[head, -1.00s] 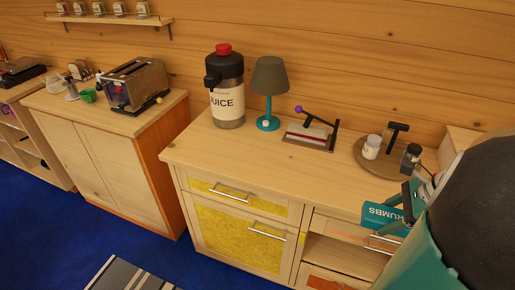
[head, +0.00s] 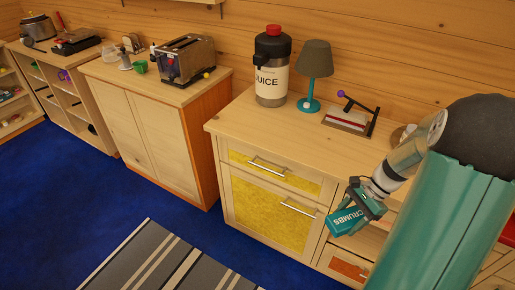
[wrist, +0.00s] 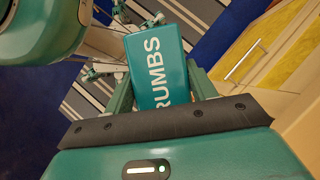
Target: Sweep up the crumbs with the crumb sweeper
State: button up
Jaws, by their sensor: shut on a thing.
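The crumb sweeper (head: 344,220) is a teal block with white "CRUMBS" lettering. My gripper (head: 366,200) is shut on it and holds it in the air in front of the counter's drawers. In the wrist view the sweeper (wrist: 158,68) sits between the two fingers of my gripper (wrist: 155,90), with the striped rug beyond it. No crumbs can be made out in either view.
The wooden counter (head: 240,122) carries a juice dispenser (head: 271,80), a teal lamp (head: 314,70) and a lever device (head: 347,118). A toaster (head: 187,60) stands on a separate cabinet to the left. A striped rug (head: 165,262) lies on the open blue floor (head: 80,200).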

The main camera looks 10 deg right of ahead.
jog(key=w+a+f+n+g+h, duration=0.2)
jog(key=w+a+f+n+h, duration=0.1)
jog(key=w+a+f+n, duration=0.5)
jog(key=w+a+f+n+g+h, duration=0.3)
jog(key=w+a+f+n, duration=0.5)
jog(key=f, duration=0.7)
jog(key=shift+a, duration=0.95)
